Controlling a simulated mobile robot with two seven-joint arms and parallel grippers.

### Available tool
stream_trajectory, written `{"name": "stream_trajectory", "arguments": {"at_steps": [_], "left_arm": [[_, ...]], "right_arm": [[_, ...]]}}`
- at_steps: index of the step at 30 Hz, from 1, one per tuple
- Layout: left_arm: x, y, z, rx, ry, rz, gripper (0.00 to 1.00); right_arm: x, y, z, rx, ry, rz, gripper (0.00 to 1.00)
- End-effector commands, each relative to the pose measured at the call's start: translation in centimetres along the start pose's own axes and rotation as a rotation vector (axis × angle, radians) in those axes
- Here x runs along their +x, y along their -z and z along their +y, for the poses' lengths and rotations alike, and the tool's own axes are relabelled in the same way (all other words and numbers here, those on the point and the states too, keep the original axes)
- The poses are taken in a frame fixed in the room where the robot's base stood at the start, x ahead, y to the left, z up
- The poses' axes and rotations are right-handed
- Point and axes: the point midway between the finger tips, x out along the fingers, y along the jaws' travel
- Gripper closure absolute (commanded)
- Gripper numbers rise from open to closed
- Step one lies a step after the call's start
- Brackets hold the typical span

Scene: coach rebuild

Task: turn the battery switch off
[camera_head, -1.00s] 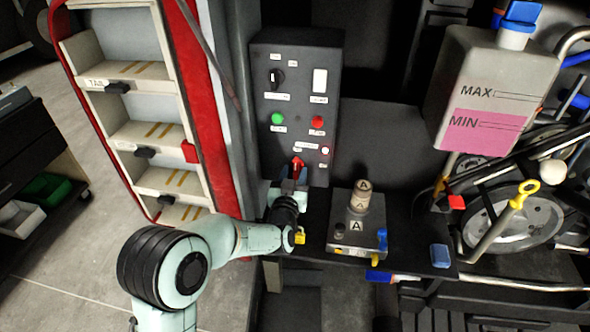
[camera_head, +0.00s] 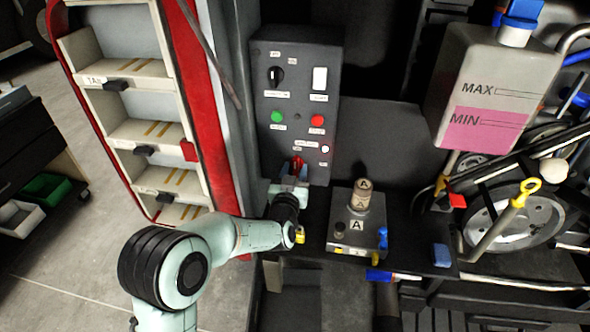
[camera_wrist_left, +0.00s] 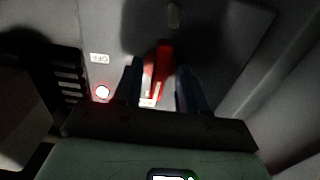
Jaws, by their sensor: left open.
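The battery switch is a red handle (camera_head: 298,164) low on the dark control panel (camera_head: 297,75). My left gripper (camera_head: 294,176) is at the foot of the panel, right at the handle. In the left wrist view the red handle (camera_wrist_left: 159,68) stands between the two dark fingers of the left gripper (camera_wrist_left: 158,85). The fingers are apart, with a gap showing on the right side of the handle. A label reading OFF (camera_wrist_left: 99,58) is on the panel beside it. The handle's base is partly hidden by the fingers. My right gripper is not in view.
The panel also carries a black knob (camera_head: 275,75), a green button (camera_head: 278,116), a red button (camera_head: 317,120) and a small round white light with a red rim (camera_head: 324,149). A metal box marked A (camera_head: 357,228) stands to the right. A red-edged shelf door (camera_head: 205,110) is left.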

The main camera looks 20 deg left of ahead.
Motion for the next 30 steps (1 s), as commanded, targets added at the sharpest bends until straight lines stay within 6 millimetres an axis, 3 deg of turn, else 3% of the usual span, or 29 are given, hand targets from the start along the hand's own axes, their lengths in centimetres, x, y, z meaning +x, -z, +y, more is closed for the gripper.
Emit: {"name": "stream_trajectory", "arguments": {"at_steps": [7,11,17,24,30], "left_arm": [[0.0,0.0,0.0,0.0,-0.001,0.0,0.58],[0.0,0.0,0.0,0.0,-0.001,0.0,1.0],[0.0,0.0,0.0,0.023,-0.001,0.0,1.0],[0.0,0.1,0.1,0.36,-0.002,-0.001,1.0],[0.0,0.0,0.1,0.52,-0.002,-0.001,1.0]], "right_arm": [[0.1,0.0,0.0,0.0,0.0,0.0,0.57],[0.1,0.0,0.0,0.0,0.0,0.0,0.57],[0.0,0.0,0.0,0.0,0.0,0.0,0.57],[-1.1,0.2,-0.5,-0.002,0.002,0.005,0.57],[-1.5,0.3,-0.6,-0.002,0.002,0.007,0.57]]}}
